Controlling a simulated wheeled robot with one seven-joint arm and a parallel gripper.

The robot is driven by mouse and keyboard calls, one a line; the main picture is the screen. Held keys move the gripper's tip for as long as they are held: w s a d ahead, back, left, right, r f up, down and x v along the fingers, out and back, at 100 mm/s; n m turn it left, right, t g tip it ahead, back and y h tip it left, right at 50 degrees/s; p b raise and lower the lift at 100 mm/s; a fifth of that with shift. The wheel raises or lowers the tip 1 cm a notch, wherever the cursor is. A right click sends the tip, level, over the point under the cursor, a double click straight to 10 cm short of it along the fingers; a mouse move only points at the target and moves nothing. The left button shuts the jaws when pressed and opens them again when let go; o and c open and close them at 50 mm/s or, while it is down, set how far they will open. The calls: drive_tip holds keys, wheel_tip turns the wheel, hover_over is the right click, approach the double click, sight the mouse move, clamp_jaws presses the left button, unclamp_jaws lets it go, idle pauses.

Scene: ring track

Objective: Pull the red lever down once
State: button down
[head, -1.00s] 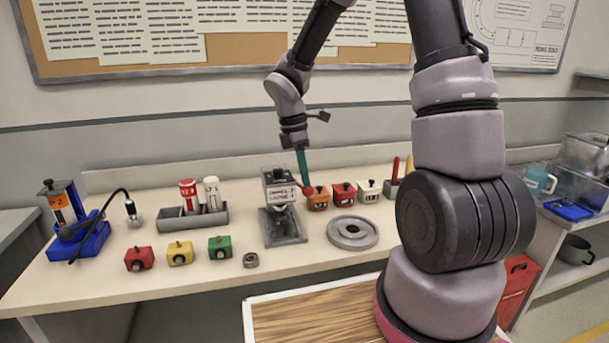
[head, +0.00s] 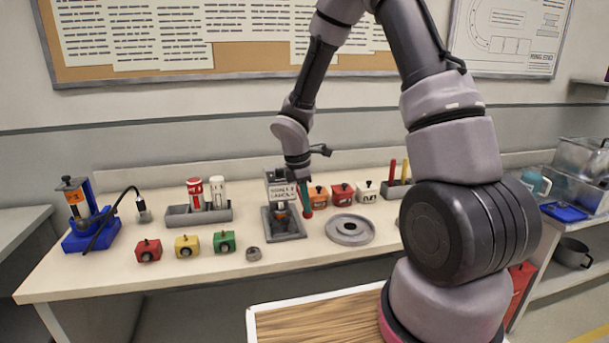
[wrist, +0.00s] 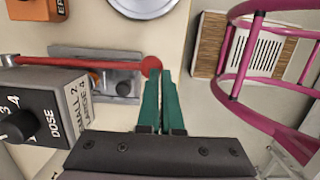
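The red lever (wrist: 95,63) runs from the grey dispenser (wrist: 45,100) to a round red knob (wrist: 151,66) in the wrist view. The dispenser has a black DOSE dial and a label reading SMALL 2, LARGE 4. My gripper (wrist: 162,75) has teal fingers, shut together with nothing between them. Its tips are at the knob and appear to touch it. In the head view my gripper (head: 307,204) points down just right of the dispenser (head: 281,190), with the red knob (head: 308,213) right under the tips. The lever's arm is mostly hidden there.
A grey round dish (head: 350,230) lies right of the dispenser. Orange, red and white blocks stand behind it. Red, yellow and green blocks (head: 224,241) and a small ring (head: 253,254) are at left. A pink round frame (wrist: 235,75) shows in the wrist view.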

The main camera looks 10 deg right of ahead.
drive_tip(key=shift+s+f, duration=0.2)
drive_tip(key=shift+f, duration=0.55)
drive_tip(key=shift+s+f, duration=0.25)
drive_tip(key=shift+f, duration=0.25)
drive_tip(key=s+a+r, duration=0.2)
drive_tip(key=s+r, duration=0.2)
drive_tip(key=r, duration=0.9)
drive_tip(key=shift+a+r, duration=0.2)
drive_tip(key=shift+r, duration=0.15)
drive_tip(key=shift+s+r, duration=0.1)
